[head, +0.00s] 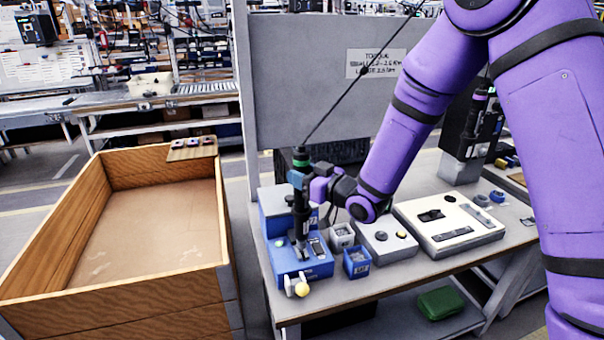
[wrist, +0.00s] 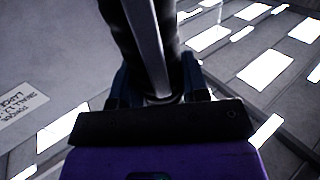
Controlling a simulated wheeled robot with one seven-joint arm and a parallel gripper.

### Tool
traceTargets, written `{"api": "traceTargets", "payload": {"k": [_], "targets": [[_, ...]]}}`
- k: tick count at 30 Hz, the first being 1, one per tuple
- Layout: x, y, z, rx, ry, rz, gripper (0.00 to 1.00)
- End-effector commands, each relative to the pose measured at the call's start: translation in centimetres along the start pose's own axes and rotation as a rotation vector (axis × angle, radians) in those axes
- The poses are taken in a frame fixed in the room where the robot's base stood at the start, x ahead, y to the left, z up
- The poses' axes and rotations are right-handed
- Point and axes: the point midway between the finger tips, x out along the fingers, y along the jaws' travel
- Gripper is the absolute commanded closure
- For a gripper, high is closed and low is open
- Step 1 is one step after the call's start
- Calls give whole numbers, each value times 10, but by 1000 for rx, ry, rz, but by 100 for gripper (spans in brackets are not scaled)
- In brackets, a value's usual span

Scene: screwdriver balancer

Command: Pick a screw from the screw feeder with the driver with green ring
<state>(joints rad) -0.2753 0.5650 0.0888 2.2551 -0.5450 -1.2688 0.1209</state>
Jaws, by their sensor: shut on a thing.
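The driver with the green ring (head: 301,158) is black and stands upright, with its cable running up to the upper right. My gripper (head: 302,180) is shut around its upper body. The wrist view also shows the dark driver body (wrist: 145,45) between the fingers of my gripper (wrist: 158,85). The blue screw feeder (head: 292,262) stands at the table's near left corner. The driver's lower end is at the feeder's top in the head view. I cannot tell whether the tip touches a screw; the screws are too small to see.
Small bins (head: 357,262) and a grey box (head: 384,240) stand right of the feeder. A white fixture plate (head: 448,222) lies further right. A second driver (head: 474,120) hangs at the back right. A wooden crate (head: 130,290) stands left of the table.

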Motion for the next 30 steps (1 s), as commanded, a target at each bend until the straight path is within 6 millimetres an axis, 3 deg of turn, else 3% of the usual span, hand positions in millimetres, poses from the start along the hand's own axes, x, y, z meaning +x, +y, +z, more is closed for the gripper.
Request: {"api": "traceTargets", "payload": {"k": [30], "targets": [[0,-1,14,0,1,-3,100]]}}
